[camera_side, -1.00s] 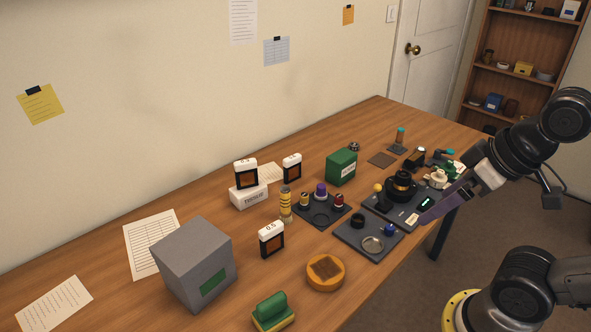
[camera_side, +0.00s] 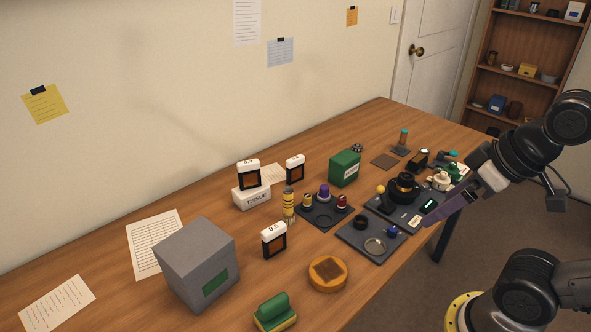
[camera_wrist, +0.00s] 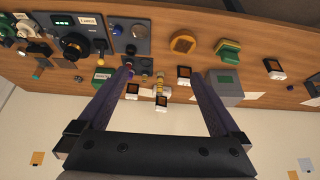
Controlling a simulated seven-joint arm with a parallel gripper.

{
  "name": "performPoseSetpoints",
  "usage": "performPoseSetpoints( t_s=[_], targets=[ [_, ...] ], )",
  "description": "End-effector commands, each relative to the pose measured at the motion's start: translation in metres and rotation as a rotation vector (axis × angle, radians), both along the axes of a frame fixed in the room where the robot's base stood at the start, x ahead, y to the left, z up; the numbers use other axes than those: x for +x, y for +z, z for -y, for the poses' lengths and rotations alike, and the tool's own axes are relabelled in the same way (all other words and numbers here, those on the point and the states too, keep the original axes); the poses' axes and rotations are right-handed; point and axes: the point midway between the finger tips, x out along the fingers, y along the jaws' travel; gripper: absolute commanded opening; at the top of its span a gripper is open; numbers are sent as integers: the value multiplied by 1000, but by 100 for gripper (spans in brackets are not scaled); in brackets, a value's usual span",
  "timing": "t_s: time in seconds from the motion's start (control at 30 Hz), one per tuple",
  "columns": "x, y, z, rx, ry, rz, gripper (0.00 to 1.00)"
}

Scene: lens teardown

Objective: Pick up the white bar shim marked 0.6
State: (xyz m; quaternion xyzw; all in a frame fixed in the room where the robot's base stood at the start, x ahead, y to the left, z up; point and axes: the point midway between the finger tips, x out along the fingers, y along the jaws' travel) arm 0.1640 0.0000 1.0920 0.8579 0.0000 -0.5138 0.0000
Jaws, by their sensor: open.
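Several white-topped bar shims with dark frames and brown windows stand about. One stands on top of the tissue box (camera_side: 249,174), one just right of it (camera_side: 295,169), and a front one (camera_side: 274,240) seems to read 0.5. The other marks are too small to read surely, so I cannot tell which is 0.6.
A tissue box (camera_side: 252,198), yellow-striped cylinder (camera_side: 289,205) and large grey box (camera_side: 197,264) stand close to the shims. A green box (camera_side: 344,168), dark trays (camera_side: 356,245) with lens parts, an orange round dish (camera_side: 328,285) and a green-yellow block (camera_side: 275,312) surround them.

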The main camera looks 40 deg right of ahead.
Motion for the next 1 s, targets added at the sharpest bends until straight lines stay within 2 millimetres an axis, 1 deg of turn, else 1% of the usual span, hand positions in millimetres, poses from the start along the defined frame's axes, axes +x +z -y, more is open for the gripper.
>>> performPoseSetpoints(
  t_s=[0.13, 0.17, 0.27, 0.37, 0.4, 0.47, 0.5, 0.57, 0.6, 0.67, 0.7, 0.77, 0.8, 0.87, 0.9, 0.97, 1.0],
  targets=[
    [0, 0, 0, -4, 10, 3, 100],
    [3, 4, 0, -7, 17, 15, 100],
    [17, 27, -1, -12, 30, 74, 100],
    [43, 57, -2, -16, 43, 120, 100],
    [57, 69, -1, -17, 45, 133, 100],
    [80, 86, 0, -21, 49, 148, 100],
    [96, 95, 1, -23, 49, 154, 100],
    [120, 107, 3, -26, 49, 160, 100],
    [137, 114, 6, -29, 48, 164, 100],
    [164, 121, 9, -31, 46, 165, 100],
    [183, 125, 12, -31, 43, 166, 100],
    [211, 127, 17, -34, 40, 163, 100],
    [229, 127, 21, -35, 37, 160, 100],
    [256, 124, 27, -35, 32, 153, 100],
    [274, 121, 31, -35, 28, 147, 100],
    [300, 112, 39, -35, 21, 136, 100],
    [317, 105, 44, -35, 17, 128, 100]
  ],
)
